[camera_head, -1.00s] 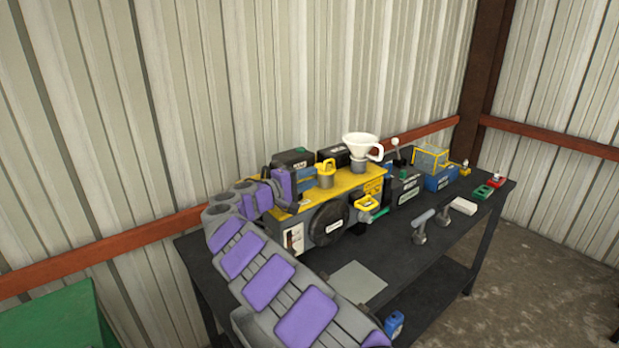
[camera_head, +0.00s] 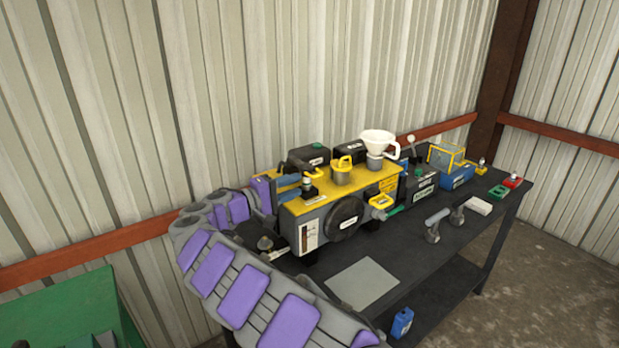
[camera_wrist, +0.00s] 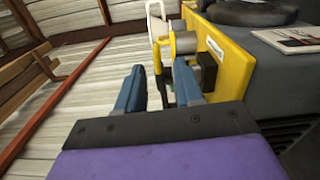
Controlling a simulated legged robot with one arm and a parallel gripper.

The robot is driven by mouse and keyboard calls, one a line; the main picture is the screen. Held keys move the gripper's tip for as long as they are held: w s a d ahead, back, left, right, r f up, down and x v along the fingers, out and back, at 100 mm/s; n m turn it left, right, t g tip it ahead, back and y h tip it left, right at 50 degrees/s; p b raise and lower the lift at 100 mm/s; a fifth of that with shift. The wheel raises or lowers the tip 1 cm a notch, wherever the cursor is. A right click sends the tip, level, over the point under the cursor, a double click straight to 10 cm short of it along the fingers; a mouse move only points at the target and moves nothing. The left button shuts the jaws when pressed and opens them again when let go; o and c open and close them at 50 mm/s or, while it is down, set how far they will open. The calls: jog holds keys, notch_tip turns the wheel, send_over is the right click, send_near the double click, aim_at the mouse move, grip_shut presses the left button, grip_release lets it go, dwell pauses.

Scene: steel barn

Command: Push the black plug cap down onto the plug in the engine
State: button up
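The engine (camera_head: 330,217) is a grey block with a yellow top plate on the workbench. Near the plate's left end stands a small plug (camera_head: 308,188) with a black lower part and a pale top. In the wrist view a black block (camera_wrist: 207,72) beside the yellow plate appears to be this black part; I cannot tell how far down the cap sits. My gripper (camera_head: 290,188) is left of the plug, blue fingers toward it. In the wrist view my gripper (camera_wrist: 160,85) has its fingers apart with nothing held; the right finger partly hides the plug.
A yellow-handled cap (camera_head: 342,172) and a white funnel (camera_head: 379,142) stand farther right on the engine. Black canisters (camera_head: 308,157) are behind it. A grey mat (camera_head: 362,284) lies in front on the workbench (camera_head: 425,265). The corrugated wall is close behind.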

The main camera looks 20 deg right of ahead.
jog(key=s+a, duration=0.1)
jog(key=a, duration=0.5)
jog(key=shift+a+p, duration=0.25)
jog(key=shift+p, duration=0.2)
jog(key=shift+s, duration=0.15)
jog(key=s+d+r+m+g, duration=0.2)
jog(key=s+d+r+g, duration=0.1)
jog(key=s+d+r, duration=0.3)
jog(key=s+d+f+m+g+y, duration=0.1)
jog(key=s+d+g+y, duration=0.15)
jog(key=s, duration=0.75)
jog(key=s+d+m+g+y, duration=0.15)
jog(key=s+d+y, duration=0.25)
jog(key=s, duration=0.6)
jog(key=s+a+f+n+t+y, duration=0.1)
jog(key=s+a+f+y, duration=0.4)
jog(key=s, duration=0.7)
jog(key=s+a+f+y, duration=0.6)
jog(key=s+a+f, duration=0.3)
jog(key=a, duration=0.5)
jog(key=s, duration=0.2)
jog(key=shift+s+a+n+t, duration=0.15)
jog(key=shift+s+n+t, duration=0.2)
jog(key=shift+s+t, duration=0.05)
jog(key=shift+f, duration=0.1)
